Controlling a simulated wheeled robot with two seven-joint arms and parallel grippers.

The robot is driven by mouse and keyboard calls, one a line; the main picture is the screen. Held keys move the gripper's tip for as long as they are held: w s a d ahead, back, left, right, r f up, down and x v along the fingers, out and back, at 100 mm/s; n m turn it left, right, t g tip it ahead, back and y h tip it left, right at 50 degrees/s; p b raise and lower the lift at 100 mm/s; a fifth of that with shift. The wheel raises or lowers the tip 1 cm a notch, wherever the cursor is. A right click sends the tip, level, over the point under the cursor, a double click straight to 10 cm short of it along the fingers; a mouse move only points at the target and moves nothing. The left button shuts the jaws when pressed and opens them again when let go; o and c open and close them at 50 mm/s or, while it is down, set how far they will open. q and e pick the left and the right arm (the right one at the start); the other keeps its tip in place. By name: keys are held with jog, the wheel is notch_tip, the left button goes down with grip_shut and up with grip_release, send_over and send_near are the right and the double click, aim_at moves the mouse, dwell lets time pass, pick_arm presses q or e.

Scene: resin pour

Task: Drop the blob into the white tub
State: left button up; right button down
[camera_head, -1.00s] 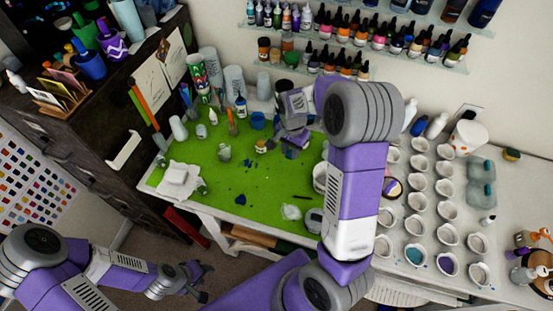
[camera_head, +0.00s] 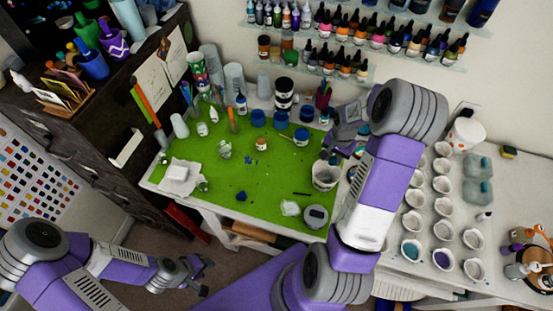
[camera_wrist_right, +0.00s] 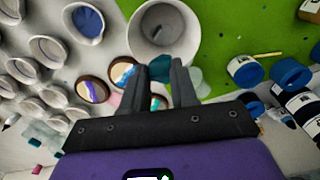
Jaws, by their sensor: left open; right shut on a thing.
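The white tub (camera_head: 325,184) stands at the right edge of the green mat, its mouth facing up. In the right wrist view the tub (camera_wrist_right: 141,38) is at the top centre, with a dark opening in it. My right gripper (camera_head: 329,155) is at the tub's rim in the head view, its fingers pointing towards the tub. In the right wrist view a teal, see-through blob (camera_wrist_right: 160,68) shows between the fingers of my right gripper (camera_wrist_right: 160,66), which is shut on it. My left gripper (camera_head: 197,276) is open and empty, low in front of the table.
Rows of white cups (camera_head: 438,205) stand right of the tub. Blue-lidded jars (camera_head: 280,120) stand at the mat's back. A small round grey device (camera_head: 315,216) and a clear piece (camera_head: 290,208) lie in front of the tub. The green mat (camera_head: 215,220) has free room at the front left.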

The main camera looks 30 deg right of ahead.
aim_at(333, 163)
notch_tip(333, 163, down, 4)
jog(key=shift+f+b, duration=0.25)
jog(key=shift+b, duration=1)
jog(key=c, duration=0.8)
grip_release()
jog(key=shift+r, duration=0.15)
notch_tip(333, 163, up, 7)
jog(key=shift+r, duration=0.2)
